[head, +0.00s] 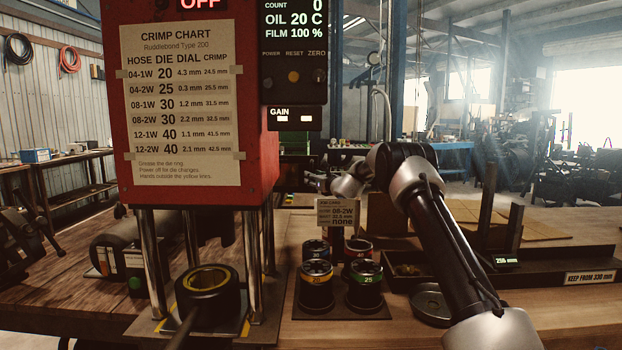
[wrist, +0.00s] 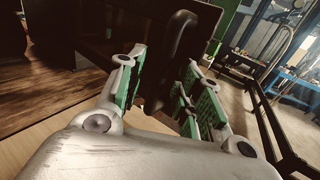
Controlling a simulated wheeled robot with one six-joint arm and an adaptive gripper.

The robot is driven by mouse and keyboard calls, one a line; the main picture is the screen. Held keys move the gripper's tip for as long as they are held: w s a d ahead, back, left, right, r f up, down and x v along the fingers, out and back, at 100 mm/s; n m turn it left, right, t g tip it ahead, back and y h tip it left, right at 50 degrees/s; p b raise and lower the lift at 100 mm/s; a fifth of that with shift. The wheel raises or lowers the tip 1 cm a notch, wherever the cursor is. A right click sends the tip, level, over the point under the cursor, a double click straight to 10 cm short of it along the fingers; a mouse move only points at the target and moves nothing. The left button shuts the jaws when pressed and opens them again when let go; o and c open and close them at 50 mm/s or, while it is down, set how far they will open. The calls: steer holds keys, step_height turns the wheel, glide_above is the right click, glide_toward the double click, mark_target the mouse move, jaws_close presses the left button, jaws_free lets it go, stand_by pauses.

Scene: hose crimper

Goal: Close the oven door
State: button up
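In the wrist view my gripper (wrist: 163,70) is open, its two green-padded fingers apart. A dark curved bar like a handle (wrist: 178,42) stands in line with the gap between the fingers. I cannot tell whether they touch it. A dark panel (wrist: 105,28) lies behind and left of the bar. It may be the oven door, but its outline and angle are unclear. In the head view my gripper (head: 340,184) is small, beyond the card stand and right of the red crimper. No oven is clearly recognisable there; the crimper may hide it.
The red crimper (head: 255,160) with steel posts stands at the left front. A card stand (head: 338,213) and several dies, including a yellow-banded one (head: 316,290), stand below my arm. A round metal dish (head: 430,304) sits right of them. Bare wood bench (head: 570,320) shows at right.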

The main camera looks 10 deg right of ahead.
steer(key=shift+x, duration=1.05)
jaws_close()
steer(key=shift+w, duration=0.1)
steer(key=shift+w+d+f, duration=0.1)
steer(key=shift+w+d, duration=0.15)
steer(key=shift+w, duration=0.3)
steer(key=shift+w+d+f, duration=0.1)
steer(key=shift+w+d, duration=0.1)
steer(key=shift+w, duration=0.4)
steer(key=shift+w+d+r, duration=0.15)
steer(key=shift+w+d, duration=0.2)
steer(key=shift+w, duration=0.2)
